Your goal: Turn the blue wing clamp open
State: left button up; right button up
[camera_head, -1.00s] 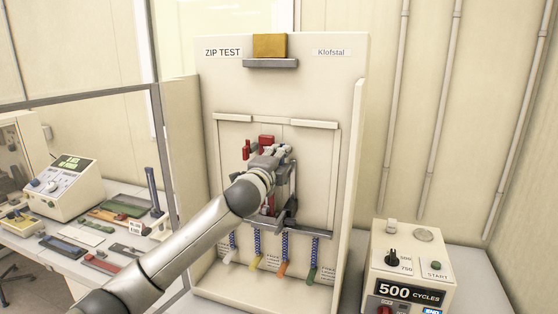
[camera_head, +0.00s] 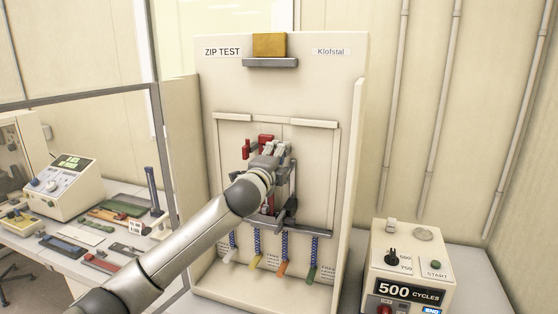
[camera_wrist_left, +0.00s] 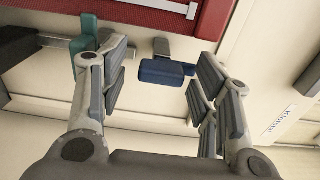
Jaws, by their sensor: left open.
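The blue wing clamp (camera_wrist_left: 162,71) is a small dark blue block on a grey mount, seen in the left wrist view between my finger pads. My left gripper (camera_wrist_left: 160,65) is open around it, with a gap on both sides and no contact that I can see. In the head view my left gripper (camera_head: 272,152) is in front of the middle of the ZIP TEST panel (camera_head: 225,85) and hides the clamp. My right gripper is not in view.
A teal-green block (camera_wrist_left: 84,50) sits close to my left-hand finger in the wrist view. A dark red part (camera_wrist_left: 150,14) lies beyond the clamp. Several coloured pulls hang below. A control box (camera_head: 405,268) stands at the right.

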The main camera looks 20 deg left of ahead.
pick_arm(q)
jog(key=s, duration=1.2)
jog(key=shift+a, duration=0.25)
